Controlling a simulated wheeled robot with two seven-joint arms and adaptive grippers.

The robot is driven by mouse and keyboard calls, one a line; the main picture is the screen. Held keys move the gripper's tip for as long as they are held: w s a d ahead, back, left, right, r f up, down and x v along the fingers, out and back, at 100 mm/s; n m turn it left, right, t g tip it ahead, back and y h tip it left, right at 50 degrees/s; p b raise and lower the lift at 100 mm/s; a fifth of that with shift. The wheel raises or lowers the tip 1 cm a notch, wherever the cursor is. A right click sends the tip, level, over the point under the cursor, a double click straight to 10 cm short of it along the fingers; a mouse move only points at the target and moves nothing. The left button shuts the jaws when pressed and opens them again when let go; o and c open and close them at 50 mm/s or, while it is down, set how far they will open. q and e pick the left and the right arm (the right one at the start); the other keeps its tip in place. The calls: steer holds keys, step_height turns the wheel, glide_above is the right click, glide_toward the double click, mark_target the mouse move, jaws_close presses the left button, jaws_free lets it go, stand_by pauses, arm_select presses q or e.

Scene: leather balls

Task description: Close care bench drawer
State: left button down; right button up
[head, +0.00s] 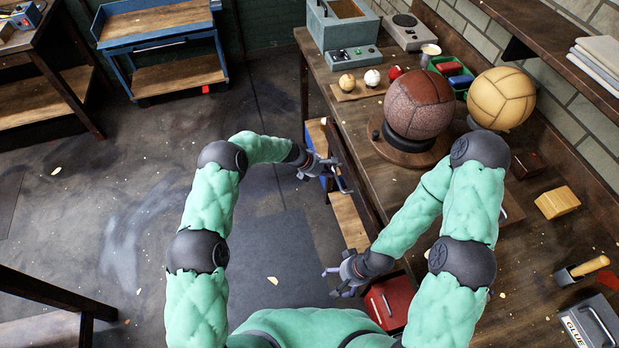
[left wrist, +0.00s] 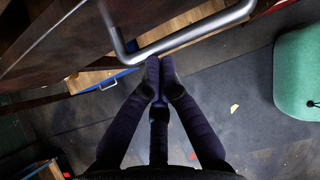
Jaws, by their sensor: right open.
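The care bench (head: 352,130) is the long wooden bench on the right in the head view. A metal bar handle (head: 345,178) shows at its left side, beside my left gripper (head: 326,170). The same handle (left wrist: 185,33) crosses the top of the left wrist view, next to dark wood. The fingertips of my left gripper (left wrist: 160,66) meet just below the bar, with nothing seen between them. I cannot tell whether they touch it. The drawer's front and how far it stands out are not clear. My right gripper (head: 340,276) is open and empty, low near the red box.
A brown ball (head: 419,104) on a round stand and a tan ball (head: 502,98) stand on the bench. A red box (head: 390,300) is below the bench's left side. A blue cart (head: 160,42) is at the back.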

arm_select(q)
steer(key=shift+w+d, duration=0.3)
steer(key=shift+d, duration=0.75)
steer(key=shift+w+d, duration=0.25)
steer(key=shift+d, duration=0.75)
arm_select(e)
steer(key=shift+f, duration=0.3)
arm_select(q)
steer(key=a+f+p+v, duration=0.1)
steer(key=a+p+v, duration=0.1)
steer(key=v, duration=1.1)
steer(key=shift+s+f, duration=0.25)
steer(key=shift+f, duration=0.1)
arm_select(e)
steer(key=r, duration=0.1)
steer(key=s+r, duration=0.1)
steer(key=r, duration=0.1)
steer(key=shift+a, duration=0.15)
